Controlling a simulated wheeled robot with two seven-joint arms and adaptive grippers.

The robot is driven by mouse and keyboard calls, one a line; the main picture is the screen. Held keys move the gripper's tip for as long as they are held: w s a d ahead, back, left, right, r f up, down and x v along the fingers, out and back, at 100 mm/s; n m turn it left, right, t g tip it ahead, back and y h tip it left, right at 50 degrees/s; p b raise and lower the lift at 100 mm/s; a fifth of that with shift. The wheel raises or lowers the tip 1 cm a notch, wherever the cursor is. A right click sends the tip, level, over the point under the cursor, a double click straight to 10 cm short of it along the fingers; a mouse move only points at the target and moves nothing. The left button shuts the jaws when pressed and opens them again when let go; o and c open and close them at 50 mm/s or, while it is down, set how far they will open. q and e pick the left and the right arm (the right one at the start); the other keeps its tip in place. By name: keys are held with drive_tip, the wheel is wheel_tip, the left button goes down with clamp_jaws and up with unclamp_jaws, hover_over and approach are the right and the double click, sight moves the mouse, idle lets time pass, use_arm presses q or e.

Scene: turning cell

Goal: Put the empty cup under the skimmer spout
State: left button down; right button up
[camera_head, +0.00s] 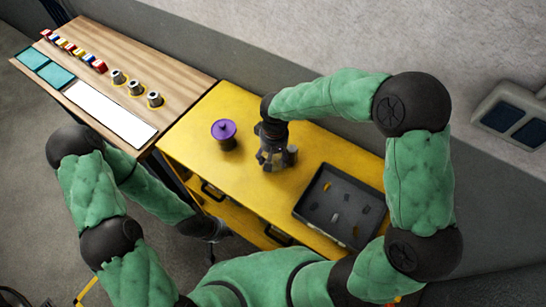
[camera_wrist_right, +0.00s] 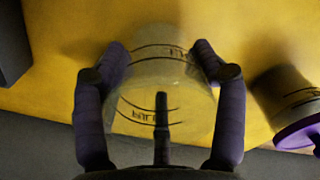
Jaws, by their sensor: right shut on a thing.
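A clear cup (camera_wrist_right: 160,80) with dark printed markings is between the fingers of my right gripper (camera_wrist_right: 160,65) in the right wrist view. The fingers are shut on its sides, and the yellow top (camera_head: 235,105) lies just beyond it. In the head view my right gripper (camera_head: 275,160) is low over the middle of the yellow cabinet top and mostly hides the cup. My left gripper (camera_head: 212,232) hangs low beside the cabinet front, dark and partly hidden; its fingers cannot be made out. I cannot identify a skimmer spout in either view.
A purple-lidded cup (camera_head: 224,130) stands left of my right gripper; it also shows in the wrist view (camera_wrist_right: 298,100). A black tray (camera_head: 340,205) with small parts lies at the right. A wooden table (camera_head: 165,65) at the left holds several small items.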

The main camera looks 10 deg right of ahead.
drive_tip(key=shift+f, duration=0.4)
drive_tip(key=shift+f, duration=0.15)
drive_tip(key=o, duration=1.1)
drive_tip(key=shift+o, duration=0.2)
